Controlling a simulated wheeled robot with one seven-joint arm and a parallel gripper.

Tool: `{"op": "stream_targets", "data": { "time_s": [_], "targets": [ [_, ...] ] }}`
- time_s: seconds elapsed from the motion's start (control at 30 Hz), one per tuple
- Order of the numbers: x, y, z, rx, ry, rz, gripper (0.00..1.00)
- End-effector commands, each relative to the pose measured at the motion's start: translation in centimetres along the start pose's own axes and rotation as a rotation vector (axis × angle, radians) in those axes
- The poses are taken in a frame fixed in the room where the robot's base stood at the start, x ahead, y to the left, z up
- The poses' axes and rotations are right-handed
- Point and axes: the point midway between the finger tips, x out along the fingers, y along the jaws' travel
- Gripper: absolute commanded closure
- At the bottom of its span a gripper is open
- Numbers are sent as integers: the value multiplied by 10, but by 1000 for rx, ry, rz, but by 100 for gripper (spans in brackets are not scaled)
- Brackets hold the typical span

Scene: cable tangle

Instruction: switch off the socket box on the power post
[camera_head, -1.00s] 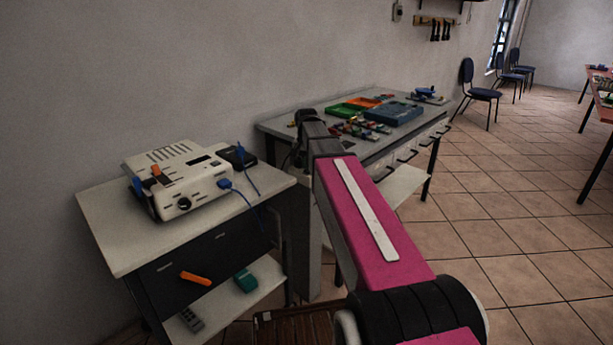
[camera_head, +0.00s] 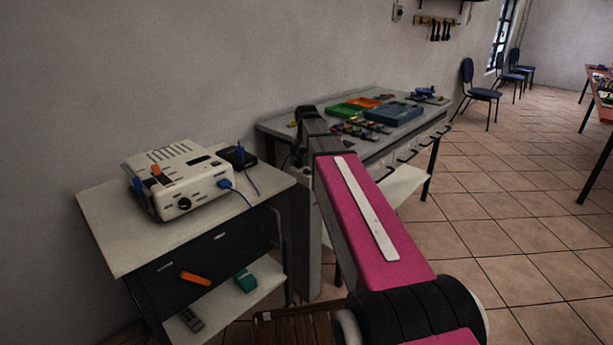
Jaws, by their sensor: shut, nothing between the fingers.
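The power post (camera_head: 306,240) is a grey upright column between the two tables. Its upper part is behind my arm, so the socket box and its switch cannot be made out. My gripper (camera_head: 306,114) is the dark end of my arm, over the top of the post. It is shut and empty. The arm hides most of it, and I cannot tell whether it touches the box.
A white device (camera_head: 178,180) with a blue plug and cable stands on the left table (camera_head: 110,235). The right table (camera_head: 290,122) holds coloured trays and small parts. A wooden slatted thing (camera_head: 295,328) is low in front.

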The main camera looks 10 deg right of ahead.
Motion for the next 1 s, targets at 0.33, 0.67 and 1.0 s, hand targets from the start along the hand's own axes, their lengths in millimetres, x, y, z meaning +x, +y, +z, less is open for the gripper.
{"op": "stream_targets", "data": {
  "time_s": [0.33, 0.67, 1.0],
  "targets": [
    [-24, 0, 0, 0, 1, 0, 100],
    [-47, 0, 0, 0, 1, 0, 100],
    [-52, 0, 0, 0, 0, 0, 100]
  ]
}}
